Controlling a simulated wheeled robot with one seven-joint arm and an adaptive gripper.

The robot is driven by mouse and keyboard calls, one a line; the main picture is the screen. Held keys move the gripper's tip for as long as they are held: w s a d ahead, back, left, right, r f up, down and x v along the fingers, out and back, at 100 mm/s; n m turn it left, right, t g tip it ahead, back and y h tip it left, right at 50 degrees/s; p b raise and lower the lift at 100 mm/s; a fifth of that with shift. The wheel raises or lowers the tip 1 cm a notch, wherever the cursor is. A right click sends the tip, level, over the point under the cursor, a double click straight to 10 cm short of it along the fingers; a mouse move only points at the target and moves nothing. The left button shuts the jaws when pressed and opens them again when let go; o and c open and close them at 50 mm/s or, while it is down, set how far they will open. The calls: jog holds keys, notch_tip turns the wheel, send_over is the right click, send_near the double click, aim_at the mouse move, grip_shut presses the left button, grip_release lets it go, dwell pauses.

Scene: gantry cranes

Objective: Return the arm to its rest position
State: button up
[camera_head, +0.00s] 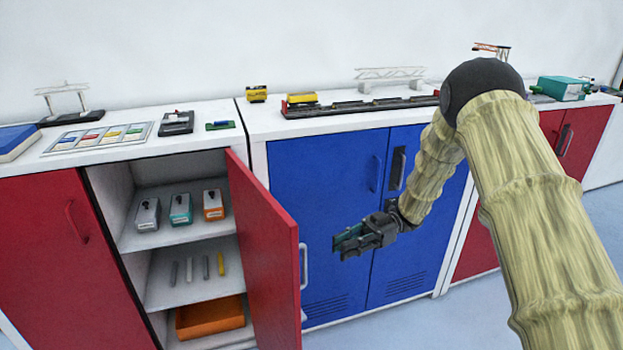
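My arm comes in from the lower right, bends at a dark elbow joint and reaches down and left. My gripper (343,243) hangs in front of the blue cabinet doors (318,190), to the right of the open red door (266,245). Its dark fingers with green parts point left. The fingers are small and overlap in this view, so I cannot tell how far apart they are. I see nothing clearly held in it.
The open cabinet's shelves (190,285) hold small boxes, thin sticks and an orange tray (210,318). A model train track (360,104), a yellow block (256,94) and a teal box (562,88) stand on the white counter. Clear floor lies in front.

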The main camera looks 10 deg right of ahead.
jog(key=a+f+m+t+p, duration=0.2)
jog(key=a+f+m+t, duration=0.5)
jog(key=f+m+t, duration=0.3)
jog(key=s+d+f+m+t+h+p, duration=0.1)
jog(key=s+d+f+m+t+h, duration=0.2)
jog(key=f, duration=0.4)
jog(key=s+d+f+m+t+h+p, duration=0.1)
jog(key=s+f+m+t+h, duration=0.25)
jog(key=f, duration=0.35)
jog(key=s+d+f+m+g+h+p, duration=0.1)
jog(key=s+d+f+m+g+h, duration=0.15)
jog(key=s, duration=0.55)
jog(key=s+d+f+m+g+h+p, duration=0.1)
jog(key=s+d+f+m+g+h, duration=0.2)
jog(key=s, duration=0.4)
jog(key=s+d+m+g+h+p, duration=0.1)
jog(key=s+d+g+h, duration=0.2)
jog(key=s, duration=1.4)
jog(key=shift+s+d+f+m+h, duration=0.35)
jog(key=shift+d+h, duration=0.25)
jog(key=shift+d, duration=0.25)
